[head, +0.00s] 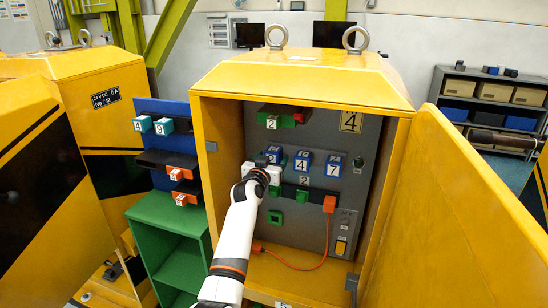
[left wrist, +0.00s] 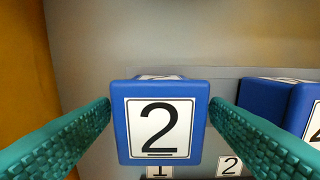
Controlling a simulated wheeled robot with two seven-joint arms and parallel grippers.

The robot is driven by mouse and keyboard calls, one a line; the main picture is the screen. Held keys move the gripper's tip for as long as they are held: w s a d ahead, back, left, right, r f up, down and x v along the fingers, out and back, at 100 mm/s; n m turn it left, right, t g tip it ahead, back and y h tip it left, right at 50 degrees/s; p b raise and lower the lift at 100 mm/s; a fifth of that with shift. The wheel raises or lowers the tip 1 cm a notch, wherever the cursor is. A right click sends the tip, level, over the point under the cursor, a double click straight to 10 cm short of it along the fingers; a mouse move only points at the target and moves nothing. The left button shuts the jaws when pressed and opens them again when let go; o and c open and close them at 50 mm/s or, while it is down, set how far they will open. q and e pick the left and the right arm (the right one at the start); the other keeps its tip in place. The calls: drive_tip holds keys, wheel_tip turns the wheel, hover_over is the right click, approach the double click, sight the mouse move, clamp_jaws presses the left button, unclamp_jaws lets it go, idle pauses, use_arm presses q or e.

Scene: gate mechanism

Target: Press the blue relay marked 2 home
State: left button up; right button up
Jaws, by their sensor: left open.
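The blue relay marked 2 (head: 274,154) is at the left of a row of blue relays on the grey panel inside the open yellow cabinet. In the left wrist view the relay (left wrist: 188,92) fills the middle, its white number plate facing me and upright. My left gripper (head: 263,172) is in front of the panel by this relay. Its green fingers (left wrist: 160,112) are open, one on each side of the relay; I cannot tell whether they touch it. How deep the relay sits is not clear. My right gripper is in neither view.
Blue relays marked 4 (head: 304,161) and 7 (head: 334,166) stand just right. A green block (head: 278,121) is above; an orange plug (head: 329,204) with a cable is below right. The cabinet's yellow side wall (left wrist: 22,60) is close on the left. The open door (head: 450,220) stands right.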

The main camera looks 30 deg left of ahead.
use_arm(q)
drive_tip(key=b+v, duration=0.2)
drive_tip(key=v, duration=0.9)
drive_tip(key=shift+s, duration=0.4)
